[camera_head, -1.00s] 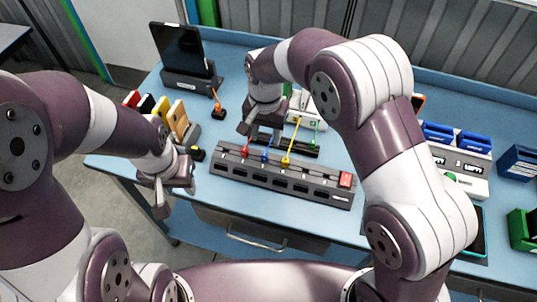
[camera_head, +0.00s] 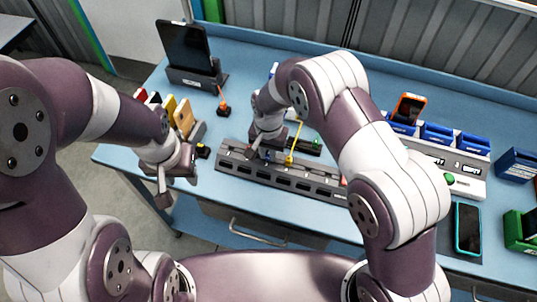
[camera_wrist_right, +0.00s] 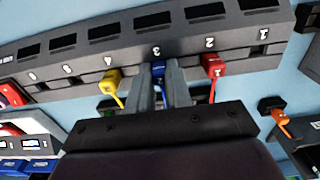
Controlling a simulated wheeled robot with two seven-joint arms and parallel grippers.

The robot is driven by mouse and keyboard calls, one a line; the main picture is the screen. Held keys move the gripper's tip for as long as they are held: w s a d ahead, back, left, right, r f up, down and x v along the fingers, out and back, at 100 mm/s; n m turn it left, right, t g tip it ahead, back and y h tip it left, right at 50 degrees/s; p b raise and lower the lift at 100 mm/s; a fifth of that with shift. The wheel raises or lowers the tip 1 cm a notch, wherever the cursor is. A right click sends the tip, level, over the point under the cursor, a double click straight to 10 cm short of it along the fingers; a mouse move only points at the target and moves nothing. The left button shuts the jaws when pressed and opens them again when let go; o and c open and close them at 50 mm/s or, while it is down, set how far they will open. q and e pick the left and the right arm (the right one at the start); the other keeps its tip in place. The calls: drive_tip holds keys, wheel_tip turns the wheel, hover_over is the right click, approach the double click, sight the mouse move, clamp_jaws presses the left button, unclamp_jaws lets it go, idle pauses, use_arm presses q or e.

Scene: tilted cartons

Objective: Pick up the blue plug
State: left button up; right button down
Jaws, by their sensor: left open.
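The blue plug (camera_wrist_right: 158,68) sits at the slot marked 3 of the grey power strip (camera_wrist_right: 130,50) in the right wrist view. The fingers of my right gripper (camera_wrist_right: 161,80) reach down on both sides of it; whether they press on it I cannot tell. In the head view a bit of the blue plug (camera_head: 267,155) shows beside my right gripper (camera_head: 256,145), and the strip (camera_head: 280,177) lies below. My left gripper (camera_head: 165,190) is open and empty, left of the strip near the table's front edge.
The red plug (camera_wrist_right: 213,66) and yellow plug (camera_wrist_right: 109,82) stand close on either side. An orange plug (camera_head: 223,104) and a dark tablet on a stand (camera_head: 188,55) are behind. A teal-edged phone (camera_head: 468,230) lies at the right.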

sight(268, 152)
drive_tip(key=shift+r, duration=0.1)
drive_tip(key=shift+w+r+b, duration=0.15)
drive_tip(key=shift+r+b, duration=0.15)
drive_tip(key=shift+r, duration=0.15)
wheel_tip(268, 152, up, 3)
drive_tip(key=shift+f+b, duration=0.15)
drive_tip(key=shift+b, duration=0.5)
drive_tip(key=s+d+r+b, duration=0.1)
drive_tip(key=s+d+r, duration=0.1)
drive_tip(key=d, duration=0.3)
drive_tip(key=s+d+r+b, duration=0.2)
drive_tip(key=d+r, duration=0.3)
drive_tip(key=shift+s+d+r, duration=0.2)
drive_tip(key=shift+s+d, duration=0.2)
drive_tip(key=shift+r, duration=0.1)
drive_tip(key=shift+r+p, duration=0.3)
drive_tip(key=shift+p, duration=0.25)
drive_tip(key=shift+r+p, duration=0.35)
drive_tip(key=shift+r, duration=0.05)
